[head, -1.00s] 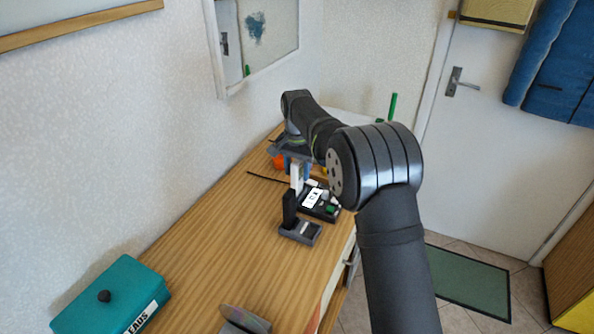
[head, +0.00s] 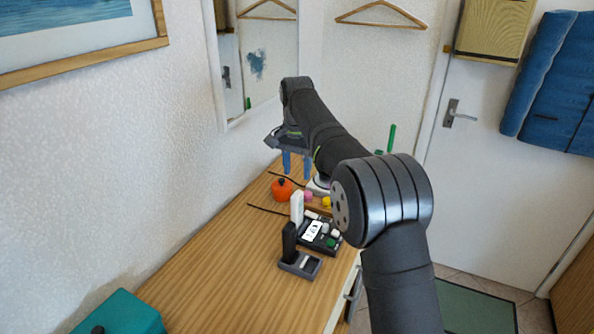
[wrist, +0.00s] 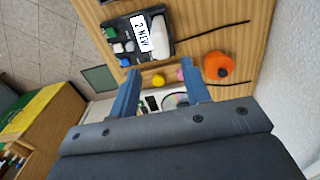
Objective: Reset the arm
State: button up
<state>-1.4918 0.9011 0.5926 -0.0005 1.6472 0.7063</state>
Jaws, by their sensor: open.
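My arm extends over the wooden table from the lower right of the head view. My gripper (head: 296,162) hangs above the far part of the table, its two blue fingers pointing down, apart and empty. In the wrist view the gripper (wrist: 160,88) also shows spread blue fingers with nothing between them at their tips. The table (head: 215,275) lies below it.
An orange pot (head: 281,191), a pink piece (head: 308,196) and a yellow piece (head: 327,202) stand below the gripper. A black tray (head: 318,240) with small blocks and a label, a grey holder (head: 299,264) and a teal box (head: 120,312) are nearer. A wall borders the left.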

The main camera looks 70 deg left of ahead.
aim_at(297, 194)
notch_tip(297, 194, down, 12)
jog(key=shift+f, duration=0.15)
notch_tip(297, 194, up, 2)
jog(key=shift+r, duration=0.85)
jog(key=shift+o, duration=0.3)
